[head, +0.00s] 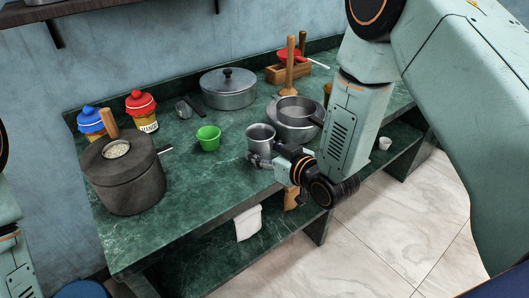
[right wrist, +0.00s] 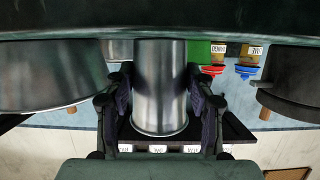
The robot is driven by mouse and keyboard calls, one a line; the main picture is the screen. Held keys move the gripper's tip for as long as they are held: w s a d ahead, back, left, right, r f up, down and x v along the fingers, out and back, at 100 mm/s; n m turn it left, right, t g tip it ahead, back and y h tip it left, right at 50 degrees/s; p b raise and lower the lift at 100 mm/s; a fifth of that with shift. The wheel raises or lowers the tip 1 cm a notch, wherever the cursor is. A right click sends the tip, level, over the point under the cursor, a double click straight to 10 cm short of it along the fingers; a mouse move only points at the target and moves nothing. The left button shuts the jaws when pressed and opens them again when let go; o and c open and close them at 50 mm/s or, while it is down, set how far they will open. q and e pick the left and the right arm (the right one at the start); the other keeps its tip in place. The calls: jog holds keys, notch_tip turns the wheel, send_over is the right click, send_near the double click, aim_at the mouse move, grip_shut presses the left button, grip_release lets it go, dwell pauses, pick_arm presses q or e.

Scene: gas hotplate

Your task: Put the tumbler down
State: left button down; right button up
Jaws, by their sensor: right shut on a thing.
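The tumbler (head: 261,136) is a plain silver metal cup, upright near the front edge of the green marble counter (head: 190,235). My right gripper (head: 268,161) is shut on it from the front side. In the right wrist view, which looks upside down, the tumbler (right wrist: 160,85) stands between the two dark fingers of the gripper (right wrist: 160,100). Its base end meets the dark counter band there, and I cannot tell whether it touches the top or hangs just above. Only part of my left arm shows at the left edge; its gripper is out of view.
A green cup (head: 208,138) stands left of the tumbler, and a metal pot (head: 292,125) is close on its right. A dark stone pot (head: 125,180) is at the left, a lidded pot (head: 228,90) behind. Bare counter lies in front of the green cup. A white cloth (head: 248,223) hangs below.

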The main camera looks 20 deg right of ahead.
jog(key=shift+w, duration=0.15)
jog(key=shift+s, duration=0.2)
jog(key=o, duration=1.2)
jog(key=shift+w+f, duration=0.15)
